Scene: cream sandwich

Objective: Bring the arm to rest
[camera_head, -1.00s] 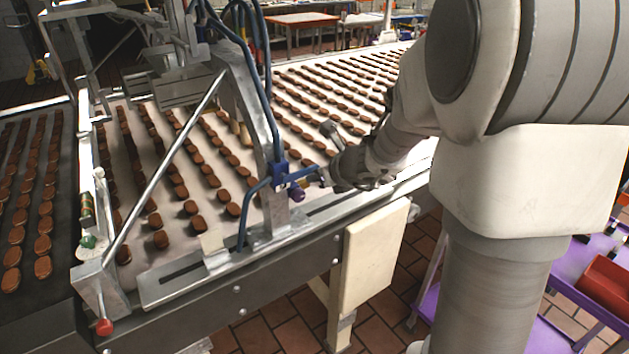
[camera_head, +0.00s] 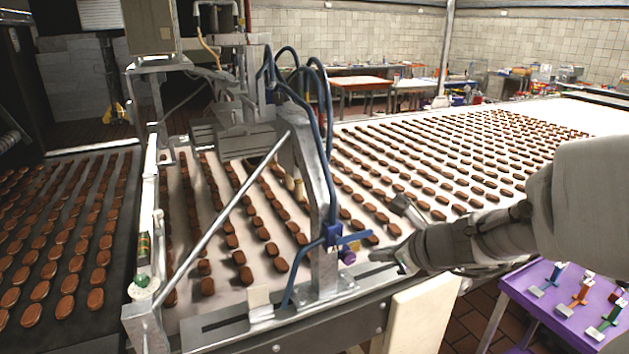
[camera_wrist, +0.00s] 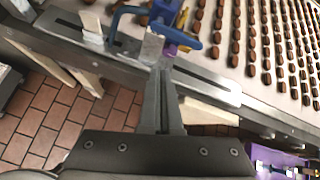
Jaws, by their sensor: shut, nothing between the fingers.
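My gripper (camera_head: 395,258) is at the near edge of the conveyor, just right of the blue-and-purple valve fitting (camera_head: 346,254) on the metal frame. In the wrist view the fingers (camera_wrist: 163,78) are together and empty, pointing at the conveyor's metal edge. They overlap the blue handle and frame post (camera_wrist: 152,48) in that view; I cannot tell whether they touch. My arm comes in from the right side of the head view.
Rows of brown biscuits cover the white belt (camera_head: 228,303) and the dark belt (camera_head: 113,317) at left. A metal frame with a diagonal bar (camera_head: 222,215) and blue hoses rises over the belt. A purple cart (camera_head: 530,300) with several tools stands at right. Tiled floor (camera_wrist: 45,125) is open below.

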